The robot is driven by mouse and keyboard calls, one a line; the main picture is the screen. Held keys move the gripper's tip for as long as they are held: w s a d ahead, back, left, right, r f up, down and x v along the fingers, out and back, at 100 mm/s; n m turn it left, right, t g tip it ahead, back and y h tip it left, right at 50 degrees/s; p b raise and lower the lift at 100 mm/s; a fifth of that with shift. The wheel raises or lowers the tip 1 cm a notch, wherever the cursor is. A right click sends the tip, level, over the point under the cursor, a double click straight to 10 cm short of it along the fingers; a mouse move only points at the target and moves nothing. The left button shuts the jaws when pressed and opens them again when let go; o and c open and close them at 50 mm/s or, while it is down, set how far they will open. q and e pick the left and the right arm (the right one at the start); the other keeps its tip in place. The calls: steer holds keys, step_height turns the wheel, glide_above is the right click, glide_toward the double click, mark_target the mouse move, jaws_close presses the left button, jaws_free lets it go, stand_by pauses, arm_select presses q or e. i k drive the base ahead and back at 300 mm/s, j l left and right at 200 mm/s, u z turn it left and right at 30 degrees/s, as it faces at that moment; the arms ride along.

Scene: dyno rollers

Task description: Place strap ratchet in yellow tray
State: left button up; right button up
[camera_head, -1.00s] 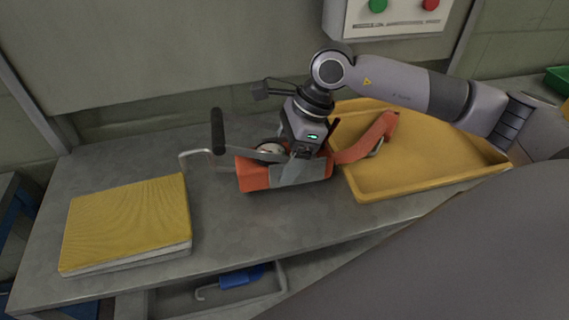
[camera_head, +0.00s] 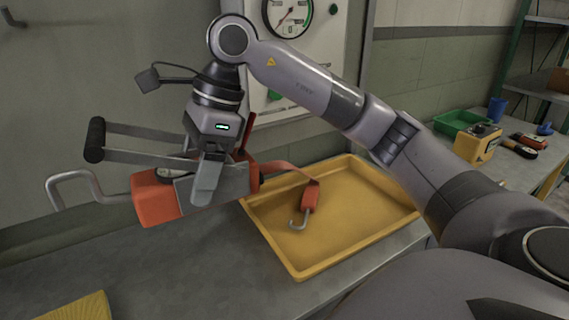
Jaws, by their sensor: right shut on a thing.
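The strap ratchet (camera_head: 157,198) has an orange body, grey metal plates, a black-tipped handle and a bent hook at its left. My right gripper (camera_head: 208,178) is shut on the ratchet and holds it raised, left of the yellow tray. The yellow tray (camera_head: 292,268) lies on the grey bench in the middle of the view. My left gripper is not in view.
A yellow pad (camera_head: 80,308) shows at the bottom left. A panel with a gauge (camera_head: 288,14) is on the wall behind the tray. At the right are a green bin (camera_head: 462,122), a yellow device (camera_head: 477,143) and other small tools.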

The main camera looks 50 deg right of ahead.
mark_target(336, 218)
steer(key=k+l+u, duration=0.1)
steer(key=l, duration=0.3)
steer(key=k+l+u, duration=0.15)
steer(key=l, duration=0.25)
steer(key=l+u, duration=0.1)
steer(key=l, duration=0.3)
steer(key=k+l+u, duration=0.15)
steer(key=l, duration=0.2)
steer(key=k+l+u, duration=0.1)
steer(key=l, duration=0.25)
steer(key=k+l+u, duration=0.15)
steer(key=k+l, duration=0.1)
steer(key=l, duration=0.1)
